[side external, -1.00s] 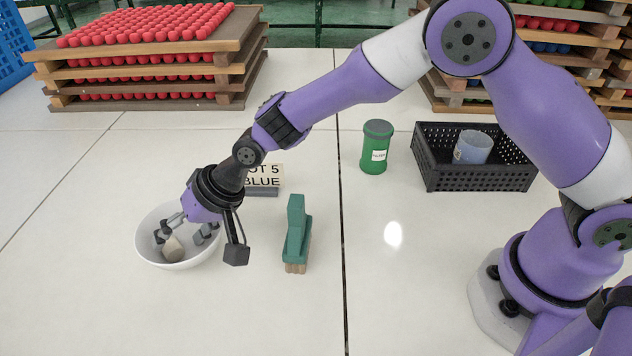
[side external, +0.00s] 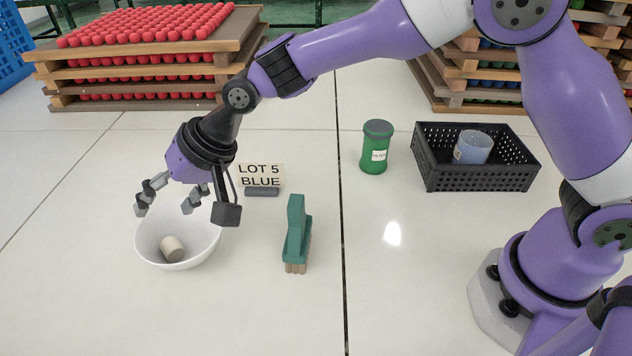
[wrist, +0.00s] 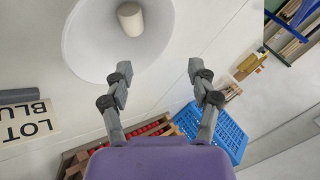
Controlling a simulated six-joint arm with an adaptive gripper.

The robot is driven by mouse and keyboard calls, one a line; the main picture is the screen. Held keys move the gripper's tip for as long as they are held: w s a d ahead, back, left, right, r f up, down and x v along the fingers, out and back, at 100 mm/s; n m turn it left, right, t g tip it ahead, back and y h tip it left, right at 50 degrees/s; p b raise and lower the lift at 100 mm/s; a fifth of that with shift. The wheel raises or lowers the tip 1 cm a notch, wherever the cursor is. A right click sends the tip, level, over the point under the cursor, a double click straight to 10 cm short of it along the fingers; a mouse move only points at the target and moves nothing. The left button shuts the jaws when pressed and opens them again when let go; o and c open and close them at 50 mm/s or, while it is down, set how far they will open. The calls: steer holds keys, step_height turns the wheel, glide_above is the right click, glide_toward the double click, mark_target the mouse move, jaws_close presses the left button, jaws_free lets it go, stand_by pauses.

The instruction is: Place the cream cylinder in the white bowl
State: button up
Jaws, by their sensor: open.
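The cream cylinder (side external: 172,249) lies inside the white bowl (side external: 205,252), against its inner wall toward the front. In the wrist view the cream cylinder (wrist: 131,19) shows inside the white bowl (wrist: 84,45) at the top. My gripper (side external: 167,205) is open and empty, above the bowl's back rim and apart from the cylinder. In the wrist view my gripper's fingers (wrist: 158,72) are spread wide with nothing between them.
A green brush (side external: 297,232) stands right of the bowl. A "LOT 5 BLUE" sign (side external: 261,176) is behind it. A green jar (side external: 377,147) and a black crate (side external: 432,170) holding a bluish cup (side external: 472,147) stand farther right. Stacked trays (side external: 150,60) of red pieces are at the back left.

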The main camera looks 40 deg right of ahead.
steer(key=s+d+r+h, duration=0.1)
steer(key=s+d+r, duration=0.15)
steer(key=d, duration=0.35)
steer(key=s+d+r+t+h, duration=0.1)
steer(key=s+d+r, duration=0.1)
steer(key=d+r, duration=0.25)
steer(key=s+d+r+h, duration=0.1)
steer(key=s+d+r, duration=0.1)
steer(key=d, duration=0.4)
steer(key=s+d+f+n+h, duration=0.1)
steer(key=s+d+h, duration=0.2)
steer(key=s+d, duration=0.9)
steer(key=shift+s+d, duration=0.2)
steer(key=shift+s, duration=0.65)
